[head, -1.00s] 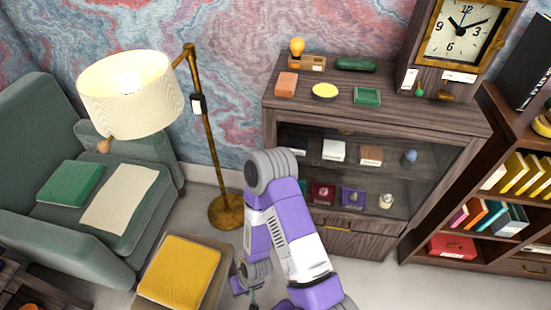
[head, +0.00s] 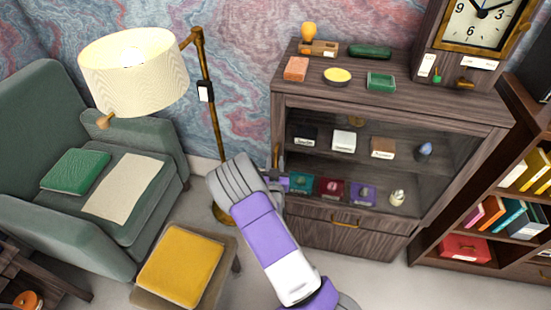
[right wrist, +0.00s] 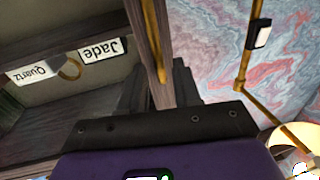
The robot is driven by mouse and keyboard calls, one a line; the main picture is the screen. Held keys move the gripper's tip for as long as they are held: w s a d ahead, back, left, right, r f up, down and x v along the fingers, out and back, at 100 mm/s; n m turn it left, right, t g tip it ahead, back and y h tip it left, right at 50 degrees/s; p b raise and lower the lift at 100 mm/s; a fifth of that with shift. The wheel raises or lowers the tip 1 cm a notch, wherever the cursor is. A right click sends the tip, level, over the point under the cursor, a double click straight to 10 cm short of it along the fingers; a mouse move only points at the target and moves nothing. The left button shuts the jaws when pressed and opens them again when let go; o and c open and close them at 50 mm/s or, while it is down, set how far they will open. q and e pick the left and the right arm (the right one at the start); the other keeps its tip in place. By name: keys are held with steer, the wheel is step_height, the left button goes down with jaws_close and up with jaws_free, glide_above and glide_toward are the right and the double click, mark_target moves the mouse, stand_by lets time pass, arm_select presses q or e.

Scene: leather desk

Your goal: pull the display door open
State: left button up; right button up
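The display cabinet (head: 395,110) is dark wood with a glass display door (head: 440,160) across its front; the door looks closed. A vertical brass handle (head: 276,155) is at the door's left edge, and a brass bar, apparently this handle, shows in the right wrist view (right wrist: 148,35). My right gripper (head: 277,176) is at the lower end of the handle, partly hidden behind my own forearm. In the wrist view its dark fingers (right wrist: 162,88) overlap the bar's lower end; whether they close on it I cannot tell. My left gripper is out of view.
Small labelled items stand behind the glass. A drawer with a brass pull (head: 345,222) is below. A floor lamp (head: 140,75), green armchair (head: 90,245) and yellow-topped stool (head: 180,268) are at left; a bookcase (head: 500,265) is at right.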

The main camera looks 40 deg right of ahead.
mark_target(275, 158)
steer(key=shift+x, duration=1.6)
steer(key=shift+c, duration=0.4)
jaws_close()
steer(key=shift+a, duration=0.1)
